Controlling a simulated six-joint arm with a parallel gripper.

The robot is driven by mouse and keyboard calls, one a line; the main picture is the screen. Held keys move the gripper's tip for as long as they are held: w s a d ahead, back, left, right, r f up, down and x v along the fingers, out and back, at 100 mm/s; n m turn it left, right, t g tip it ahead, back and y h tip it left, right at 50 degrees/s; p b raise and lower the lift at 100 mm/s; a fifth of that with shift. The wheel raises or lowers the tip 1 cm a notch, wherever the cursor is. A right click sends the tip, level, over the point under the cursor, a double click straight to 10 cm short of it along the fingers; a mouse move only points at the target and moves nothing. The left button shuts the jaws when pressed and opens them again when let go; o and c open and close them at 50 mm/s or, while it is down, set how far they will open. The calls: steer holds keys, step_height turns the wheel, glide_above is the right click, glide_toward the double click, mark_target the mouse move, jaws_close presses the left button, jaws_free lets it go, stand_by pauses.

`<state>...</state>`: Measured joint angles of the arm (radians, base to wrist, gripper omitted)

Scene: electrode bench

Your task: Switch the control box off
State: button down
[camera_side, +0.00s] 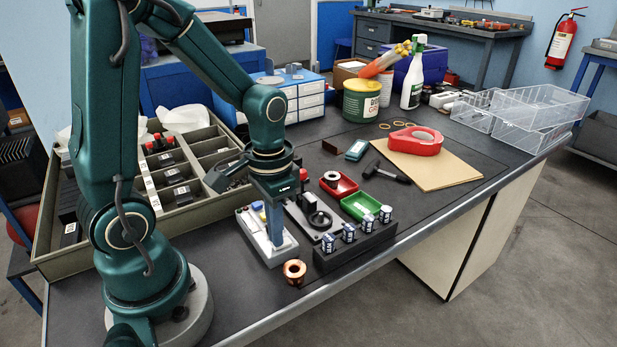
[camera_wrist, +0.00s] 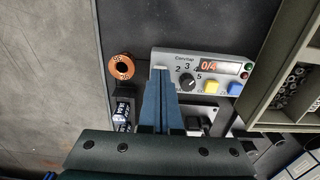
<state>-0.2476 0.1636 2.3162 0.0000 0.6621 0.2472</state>
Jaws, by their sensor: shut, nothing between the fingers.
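The control box (camera_wrist: 222,68) is light grey, with a dial knob, a lit red display (camera_wrist: 219,66) reading about 0/4, a yellow button (camera_wrist: 208,87), a blue button (camera_wrist: 235,89) and a green and a red lamp at its right end. In the side view the control box (camera_side: 287,250) lies on the dark bench top. My gripper (camera_side: 277,240) is shut and empty, pointing down over the near end of the box. In the wrist view its fingertips (camera_wrist: 160,72) cover part of the box's left end. I cannot tell whether they touch it. No power switch shows clearly.
A copper coil (camera_side: 294,272) and a black rack (camera_side: 362,247) of small cells stand close by the box. A compartment tray (camera_side: 50,262) lies to its left. Red (camera_side: 338,184) and green (camera_side: 360,206) dishes lie beyond. The bench edge is near.

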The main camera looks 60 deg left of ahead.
steer(key=shift+f, duration=0.2)
steer(key=shift+r, duration=3.55)
steer(key=s+d+r+t, duration=0.4)
steer(key=d+t, duration=0.1)
steer(key=shift+s+r+t, duration=0.2)
steer(key=shift+r+t, duration=0.1)
